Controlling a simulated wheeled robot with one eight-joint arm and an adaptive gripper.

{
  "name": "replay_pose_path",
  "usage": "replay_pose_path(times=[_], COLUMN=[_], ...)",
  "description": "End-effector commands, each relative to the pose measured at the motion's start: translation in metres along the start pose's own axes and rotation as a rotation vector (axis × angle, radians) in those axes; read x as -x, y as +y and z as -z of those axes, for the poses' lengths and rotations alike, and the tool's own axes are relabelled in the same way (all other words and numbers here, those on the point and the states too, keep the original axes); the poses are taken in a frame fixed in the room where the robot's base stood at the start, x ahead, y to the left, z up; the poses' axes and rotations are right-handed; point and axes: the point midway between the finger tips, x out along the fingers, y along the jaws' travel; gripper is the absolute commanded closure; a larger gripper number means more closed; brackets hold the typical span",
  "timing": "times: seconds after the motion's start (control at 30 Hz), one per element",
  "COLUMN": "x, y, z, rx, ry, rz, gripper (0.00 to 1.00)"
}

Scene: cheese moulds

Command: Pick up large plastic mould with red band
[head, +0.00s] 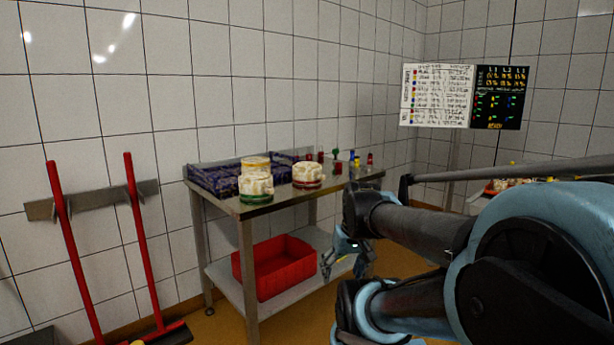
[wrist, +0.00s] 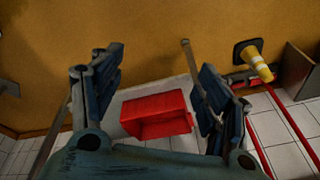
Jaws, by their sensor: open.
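The large white plastic mould with a red band (head: 307,174) stands upright near the front edge of the steel table (head: 285,203), right of a similar mould with a green band (head: 256,188). My gripper (head: 345,266) is open and empty. In the head view it hangs below the tabletop level, in front of the table's right part and right of the red crate. In the wrist view my open fingers (wrist: 155,62) frame the floor and the red crate. The red-banded mould does not show in that view.
A yellow-banded mould (head: 255,164) stands behind, beside dark blue crates (head: 213,178). Several small coloured pieces stand at the table's back right. A red crate (head: 273,268) sits on the lower shelf. A yellow cone (wrist: 254,62) shows in the wrist view. Red-handled tools (head: 140,235) hang left.

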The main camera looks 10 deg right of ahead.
Motion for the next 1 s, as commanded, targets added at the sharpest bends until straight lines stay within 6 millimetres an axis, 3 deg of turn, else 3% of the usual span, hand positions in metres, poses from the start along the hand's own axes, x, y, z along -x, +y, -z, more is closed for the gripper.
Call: replay_pose_path(times=[0.3, 0.53, 0.77, 1.0], x=[0.012, 0.020, 0.027, 0.033], y=[-0.029, -0.035, -0.026, 0.000], z=[0.090, 0.160, 0.231, 0.299], rx=[0.121, 0.205, 0.278, 0.341], ry=[0.132, 0.280, 0.461, 0.678], rz=[0.225, 0.355, 0.449, 0.501], gripper=[0.31, 0.31, 0.31, 0.31])
